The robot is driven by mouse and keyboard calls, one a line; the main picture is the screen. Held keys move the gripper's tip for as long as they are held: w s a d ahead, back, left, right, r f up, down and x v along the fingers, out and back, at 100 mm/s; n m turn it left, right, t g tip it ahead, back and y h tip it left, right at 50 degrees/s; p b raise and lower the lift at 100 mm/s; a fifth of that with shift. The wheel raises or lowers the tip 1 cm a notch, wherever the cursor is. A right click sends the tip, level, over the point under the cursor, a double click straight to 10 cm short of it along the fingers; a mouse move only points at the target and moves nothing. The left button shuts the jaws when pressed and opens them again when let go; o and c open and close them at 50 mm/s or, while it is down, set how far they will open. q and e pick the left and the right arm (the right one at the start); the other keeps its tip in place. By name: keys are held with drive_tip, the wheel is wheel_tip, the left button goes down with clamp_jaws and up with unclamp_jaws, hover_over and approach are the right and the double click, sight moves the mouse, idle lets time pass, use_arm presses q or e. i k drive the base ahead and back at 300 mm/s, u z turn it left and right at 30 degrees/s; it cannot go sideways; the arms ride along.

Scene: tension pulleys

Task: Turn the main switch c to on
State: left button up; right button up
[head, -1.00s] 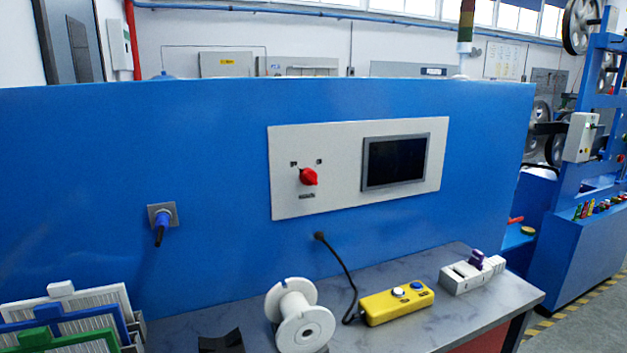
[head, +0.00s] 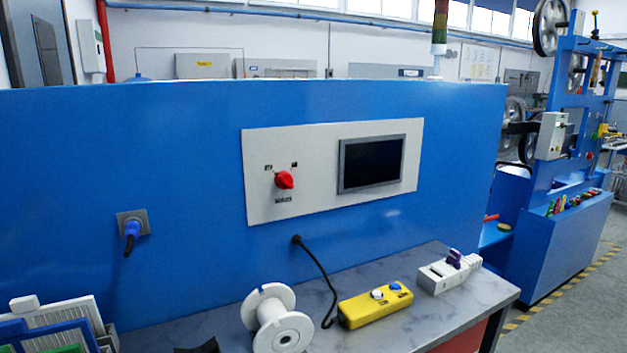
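A red rotary switch (head: 284,180) sits on the left part of a light grey control panel (head: 268,210) on the blue cabinet wall. Small dark labels are above and below the knob, too small to read. A dark screen (head: 372,164) is on the same panel, to the right of the switch. Another switch-like part, a purple lever on a white block (head: 447,272), is on the table at the right. I cannot tell which one is labelled c. Neither gripper is in view.
The grey table (head: 385,325) below the panel holds a white spool (head: 277,318), a yellow button box (head: 375,305) with a black cable and a dark object. A blue plug (head: 131,229) projects from the wall at left. Racked frames stand lower left; a blue machine (head: 560,230) stands right.

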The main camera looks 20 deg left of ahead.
sight(283, 179)
drive_tip(key=i, duration=0.45)
drive_tip(key=u, duration=0.8)
